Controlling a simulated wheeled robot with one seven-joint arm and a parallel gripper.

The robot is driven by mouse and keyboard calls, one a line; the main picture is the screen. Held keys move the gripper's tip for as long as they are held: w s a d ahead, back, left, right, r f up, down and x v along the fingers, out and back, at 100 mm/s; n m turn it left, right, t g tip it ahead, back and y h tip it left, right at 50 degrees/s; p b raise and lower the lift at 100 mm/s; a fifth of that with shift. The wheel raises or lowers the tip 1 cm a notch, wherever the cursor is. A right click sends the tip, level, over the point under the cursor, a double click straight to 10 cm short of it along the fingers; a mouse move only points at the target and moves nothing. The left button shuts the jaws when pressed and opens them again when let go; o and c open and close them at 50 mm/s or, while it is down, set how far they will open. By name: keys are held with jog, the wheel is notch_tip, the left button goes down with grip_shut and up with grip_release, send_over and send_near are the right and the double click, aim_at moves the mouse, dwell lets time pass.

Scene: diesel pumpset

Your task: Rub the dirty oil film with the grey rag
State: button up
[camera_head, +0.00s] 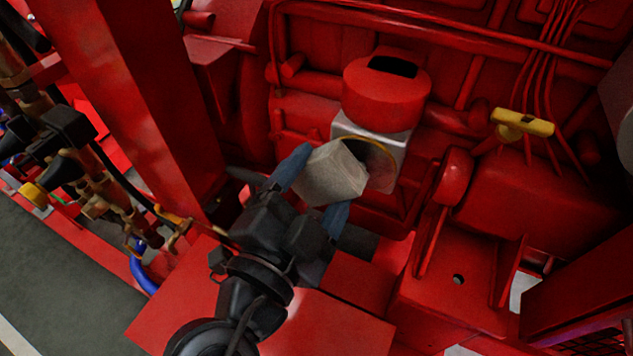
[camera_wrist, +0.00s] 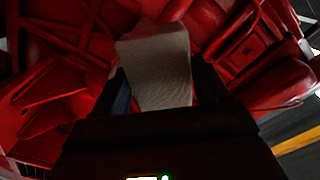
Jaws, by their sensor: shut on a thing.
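My gripper (camera_head: 311,189) is shut on the grey rag (camera_head: 331,174), a folded block-like pad between its two blue-grey fingers. The rag also fills the middle of the wrist view (camera_wrist: 157,70), with my gripper (camera_wrist: 158,92) around it. In the head view the rag is in front of a pale metal block (camera_head: 385,173) with a dark round area edged in yellow (camera_head: 376,158). The rag overlaps the left part of that area. I cannot tell whether they touch. A dirty oil film cannot be clearly made out; the dark area is partly hidden by the rag.
A red round cap (camera_head: 386,88) sits above the pale block. A red post (camera_head: 137,85) stands left of my arm, with brass pipes (camera_head: 98,200) beyond it. A yellow handle (camera_head: 522,123) is at the right. Red pipes and housings crowd around the block.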

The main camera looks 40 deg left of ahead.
aim_at(343, 196)
jog(key=shift+b+x, duration=0.35)
jog(key=shift+x, duration=0.6)
jog(key=shift+d, duration=0.15)
jog(key=shift+w+d+f+b, duration=0.15)
jog(key=shift+d+b, duration=0.1)
jog(key=shift+d, duration=0.45)
jog(key=shift+w+d+r+b, duration=0.15)
jog(key=shift+d+b, duration=0.1)
jog(key=shift+d, duration=0.5)
jog(key=shift+w+d+b, duration=0.25)
jog(key=shift+d, duration=0.65)
jog(key=shift+w+d+b, duration=0.2)
jog(key=shift+w+d, duration=0.1)
jog(key=shift+d, duration=0.6)
jog(key=shift+f, duration=0.1)
jog(key=shift+s+b, duration=0.1)
jog(key=shift+b, duration=0.2)
jog(key=shift+s+a+b, duration=0.15)
jog(key=shift+a+b, duration=0.3)
jog(key=shift+a, duration=0.45)
jog(key=shift+s+a+b, duration=0.1)
jog(key=shift+a+b, duration=0.3)
jog(key=shift+a, duration=0.5)
jog(key=shift+s+a+b, duration=0.25)
jog(key=shift+a+b, duration=0.1)
jog(key=shift+a, duration=0.45)
jog(key=shift+s+a+b, duration=0.25)
jog(key=shift+a+b, duration=0.1)
jog(key=shift+a, duration=0.45)
